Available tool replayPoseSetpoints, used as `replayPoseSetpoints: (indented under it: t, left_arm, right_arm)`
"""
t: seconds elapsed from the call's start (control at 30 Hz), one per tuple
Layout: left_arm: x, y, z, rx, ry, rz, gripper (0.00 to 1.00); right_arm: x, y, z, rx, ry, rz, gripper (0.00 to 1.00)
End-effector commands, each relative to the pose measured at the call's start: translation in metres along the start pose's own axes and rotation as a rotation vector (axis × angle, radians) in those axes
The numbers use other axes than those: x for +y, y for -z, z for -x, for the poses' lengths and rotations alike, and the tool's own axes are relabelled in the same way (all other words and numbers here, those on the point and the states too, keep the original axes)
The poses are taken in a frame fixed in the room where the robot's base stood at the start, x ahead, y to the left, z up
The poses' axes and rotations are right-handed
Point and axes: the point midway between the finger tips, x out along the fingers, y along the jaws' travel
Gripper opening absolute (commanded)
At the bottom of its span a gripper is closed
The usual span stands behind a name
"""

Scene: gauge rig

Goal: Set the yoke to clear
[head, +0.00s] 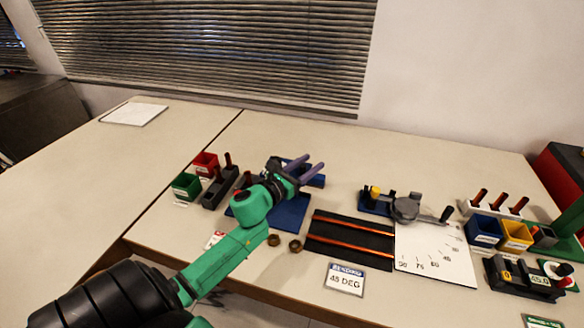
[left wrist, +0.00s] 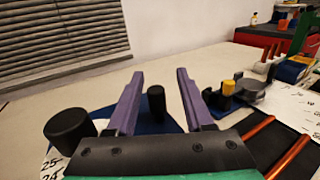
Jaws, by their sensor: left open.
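No part is labelled as the yoke, and I cannot tell for certain which one it is. A bending fixture (head: 405,208) with a grey round disc, a yellow pin (head: 375,191) and a dark-gripped handle (head: 447,214) stands right of centre. Its yellow pin shows in the left wrist view (left wrist: 228,87). My left gripper (head: 314,162) is open and empty over a blue fixture (head: 290,212), which it partly hides. In the left wrist view my purple fingers (left wrist: 160,73) stand apart, with a black post (left wrist: 156,103) seen between them and a thicker black cylinder (left wrist: 69,124) left of them.
A black tray (head: 350,240) with copper rods and a white angle sheet (head: 435,253) lie in front. A "45 DEG" card (head: 345,279) lies near the edge. Small bins (head: 186,185) stand left; blue (head: 484,230) and yellow (head: 516,236) bins stand right. The table's back is clear.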

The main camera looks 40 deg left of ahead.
Motion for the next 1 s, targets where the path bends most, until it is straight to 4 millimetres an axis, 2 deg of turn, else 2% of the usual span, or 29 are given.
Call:
replayPoseSetpoints:
  t: [0.27, 0.5, 0.6, 0.7, 1.0]
  left_arm:
    - [-0.001, 0.004, 0.055, 0.004, 0.001, 0.001, 0.52]
    - [-0.001, 0.005, 0.113, 0.005, -0.001, 0.000, 0.52]
    - [-0.002, 0.003, 0.127, 0.003, 0.001, 0.000, 0.52]
    - [-0.002, 0.001, 0.133, 0.002, 0.002, -0.002, 0.52]
    - [-0.002, 0.000, 0.133, 0.002, 0.003, -0.002, 0.52]
  right_arm:
    - [0.003, -0.002, -0.013, -0.001, -0.004, 0.002, 0.50]
    - [0.003, -0.003, -0.026, -0.001, -0.004, 0.002, 0.50]
    - [0.003, -0.003, -0.028, -0.001, -0.004, 0.002, 0.50]
    - [0.003, -0.003, -0.028, -0.001, -0.004, 0.001, 0.50]
    - [0.003, -0.003, -0.028, -0.001, -0.004, 0.001, 0.50]
